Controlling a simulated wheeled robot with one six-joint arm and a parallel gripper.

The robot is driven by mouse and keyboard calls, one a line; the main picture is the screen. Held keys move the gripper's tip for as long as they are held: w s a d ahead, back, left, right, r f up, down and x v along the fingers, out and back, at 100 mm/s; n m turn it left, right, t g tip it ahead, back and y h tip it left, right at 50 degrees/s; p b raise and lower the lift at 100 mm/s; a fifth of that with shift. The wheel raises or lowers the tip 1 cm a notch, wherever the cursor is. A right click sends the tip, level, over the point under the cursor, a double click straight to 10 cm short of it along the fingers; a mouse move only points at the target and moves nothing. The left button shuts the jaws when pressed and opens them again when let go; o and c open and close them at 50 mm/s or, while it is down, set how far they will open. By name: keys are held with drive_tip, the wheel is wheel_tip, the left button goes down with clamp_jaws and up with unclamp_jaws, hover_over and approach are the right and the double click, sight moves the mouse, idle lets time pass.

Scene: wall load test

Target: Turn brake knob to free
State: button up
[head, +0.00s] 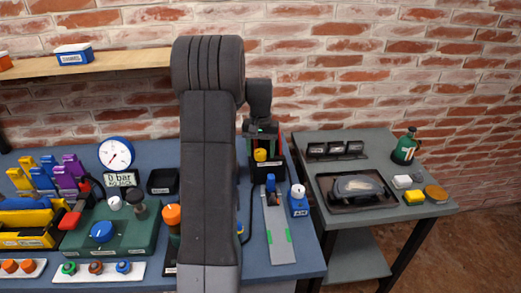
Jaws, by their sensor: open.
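My arm crosses the middle of the view, and its end hangs over the back of the blue bench (273,279). My gripper (262,131) is small and dark there, above a black bin (266,172); its fingers are hard to make out. I cannot tell for certain which knob is the brake knob. A small blue box with a white knob (298,191) on top stands right of a grey plate. A blue knob (102,231) sits on a green unit (73,243) at the left. The labels are too small to read. My gripper is apart from both knobs.
A round gauge (116,153) stands above a "0 bar" display (122,180). A red lever (72,217) is on the green unit. An orange-topped object (172,215) stands close to my arm. A grey side table (390,165) holds a tray and a green can (406,149).

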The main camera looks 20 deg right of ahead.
drive_tip(key=c, duration=1)
drive_tip(key=shift+r+n, duration=0.1)
drive_tip(key=shift+n, duration=0.3)
drive_tip(key=n+p, duration=0.2)
drive_tip(key=n, duration=0.2)
drive_tip(key=shift+n, duration=0.3)
drive_tip(key=n+p, duration=0.1)
drive_tip(key=n, duration=0.5)
drive_tip(key=shift+n, duration=0.3)
drive_tip(key=o, duration=1)
